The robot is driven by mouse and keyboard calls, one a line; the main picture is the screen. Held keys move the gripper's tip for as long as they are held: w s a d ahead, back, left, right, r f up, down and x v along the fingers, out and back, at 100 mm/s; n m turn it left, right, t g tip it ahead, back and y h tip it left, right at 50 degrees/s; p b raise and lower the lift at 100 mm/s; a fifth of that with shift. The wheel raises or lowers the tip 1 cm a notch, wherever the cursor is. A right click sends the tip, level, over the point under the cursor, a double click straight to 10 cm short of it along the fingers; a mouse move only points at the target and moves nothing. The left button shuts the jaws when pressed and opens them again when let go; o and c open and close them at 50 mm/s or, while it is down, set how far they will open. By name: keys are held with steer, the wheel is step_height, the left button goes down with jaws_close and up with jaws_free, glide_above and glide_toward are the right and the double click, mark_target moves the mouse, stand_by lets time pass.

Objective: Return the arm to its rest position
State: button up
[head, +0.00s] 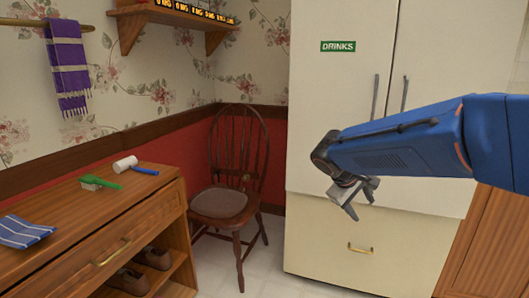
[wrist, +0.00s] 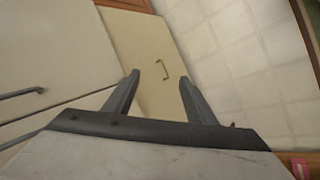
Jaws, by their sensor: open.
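My blue arm (head: 400,143) reaches in from the right in the head view, in front of the cream fridge. My gripper (head: 361,206) is at its end, pointing downward. In the wrist view my gripper (wrist: 160,82) shows two grey fingers spread apart with nothing between them. Beyond the fingers is the fridge's lower drawer (wrist: 155,50) with a brass handle. The gripper appears apart from the fridge front; the exact gap cannot be told.
The fridge (head: 335,100) has a green DRINKS label. A wooden chair (head: 235,150) stands left of it. A wooden cabinet (head: 90,215) at left holds a green brush (head: 100,182), a white-headed mallet (head: 135,165) and a striped cloth (head: 22,232). Tiled floor (head: 270,265) is clear.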

steer(key=s+f+m+y, duration=0.2)
steer(key=s+m+y, duration=0.1)
steer(key=s, duration=1.1)
steer(key=s+f+m+y, duration=0.3)
steer(key=s, duration=1.2)
steer(key=shift+s+f+t, duration=0.3)
steer(key=shift+f, duration=0.05)
